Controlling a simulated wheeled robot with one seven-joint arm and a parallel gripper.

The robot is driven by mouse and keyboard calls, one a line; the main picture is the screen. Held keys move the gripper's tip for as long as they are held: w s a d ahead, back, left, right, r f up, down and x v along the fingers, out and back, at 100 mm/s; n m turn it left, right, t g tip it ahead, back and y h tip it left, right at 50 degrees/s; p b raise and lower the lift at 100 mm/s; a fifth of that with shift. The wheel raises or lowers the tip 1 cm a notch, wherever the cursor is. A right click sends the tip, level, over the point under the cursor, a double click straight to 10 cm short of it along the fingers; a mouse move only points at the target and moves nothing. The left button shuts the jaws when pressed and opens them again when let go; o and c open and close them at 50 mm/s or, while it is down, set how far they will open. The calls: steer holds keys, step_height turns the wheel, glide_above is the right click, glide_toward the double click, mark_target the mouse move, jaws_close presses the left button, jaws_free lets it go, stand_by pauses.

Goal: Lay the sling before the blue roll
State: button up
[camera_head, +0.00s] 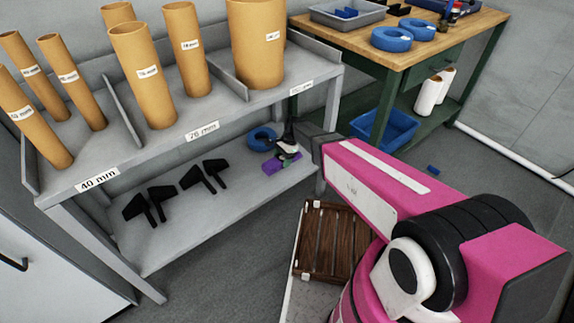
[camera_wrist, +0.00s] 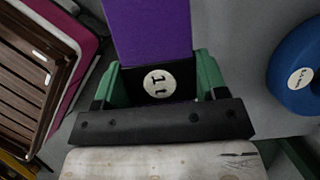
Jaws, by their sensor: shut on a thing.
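The purple sling (camera_head: 273,167) is at the right end of the lower shelf. In the wrist view its purple band (camera_wrist: 147,30) runs up from a black end with a round "1 t" label. My gripper (camera_head: 287,152) is shut on the sling, with green fingers (camera_wrist: 157,82) on either side of the black end. I cannot tell whether the sling touches the shelf. The blue roll (camera_head: 261,138) lies on the same shelf, just behind the sling. It also shows at the right of the wrist view (camera_wrist: 298,72), apart from the sling.
Black brackets (camera_head: 178,187) lie farther left on the lower shelf (camera_head: 215,217). Cardboard tubes (camera_head: 142,75) stand on the upper shelf above, close over my arm. A wooden-topped bench (camera_head: 455,42) stands right.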

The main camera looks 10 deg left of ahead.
mark_target(287, 170)
steer(key=w+d+f, duration=0.2)
steer(key=w, duration=0.1)
steer(key=shift+w+d+f, duration=0.2)
steer(key=shift+d+f, duration=0.1)
steer(key=shift+d, duration=0.05)
steer(key=shift+f, duration=2)
steer(key=shift+f, duration=0.1)
steer(key=o, duration=1.1)
steer(key=v, duration=1.2)
